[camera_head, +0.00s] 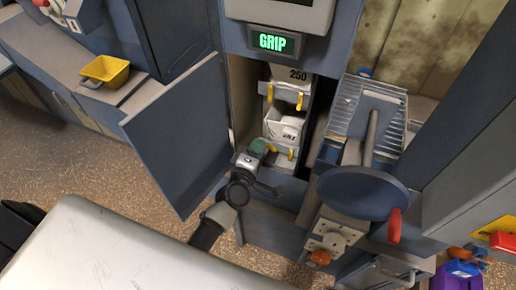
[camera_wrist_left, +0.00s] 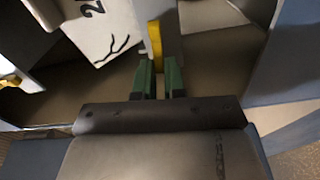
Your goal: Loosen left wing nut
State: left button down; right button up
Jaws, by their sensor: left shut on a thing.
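My left gripper (camera_head: 263,147) reaches into the open elevator cabinet, at the lower bucket. In the left wrist view its green fingers (camera_wrist_left: 158,78) are shut on a yellow wing nut (camera_wrist_left: 155,45), whose top stands above the fingertips. This left wing nut (camera_head: 272,147) shows as a small yellow piece beside the fingers in the head view. The right wing nut (camera_head: 291,153) is free, at the bucket's other side. The white lower bucket (camera_head: 283,128) has dark marks on its face; it also shows in the left wrist view (camera_wrist_left: 95,30). My right gripper is not in view.
An upper bucket (camera_head: 288,75) marked 250 hangs above, with yellow wing nuts. The cabinet door (camera_head: 178,135) stands open on the left. A sign (camera_head: 273,42) reads GRIP. A blue disc (camera_head: 362,193) with a red handle (camera_head: 394,226) stands to the right. A yellow bin (camera_head: 106,71) sits at left.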

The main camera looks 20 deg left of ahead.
pick_arm(q)
jog(key=shift+f+n, duration=0.15)
jog(key=shift+n, duration=0.35)
jog(key=c, duration=1.2)
grip_release()
jog(key=s+b, duration=0.2)
jog(key=s, duration=0.9)
jog(key=shift+a, duration=0.2)
jog(key=shift+w, duration=0.1)
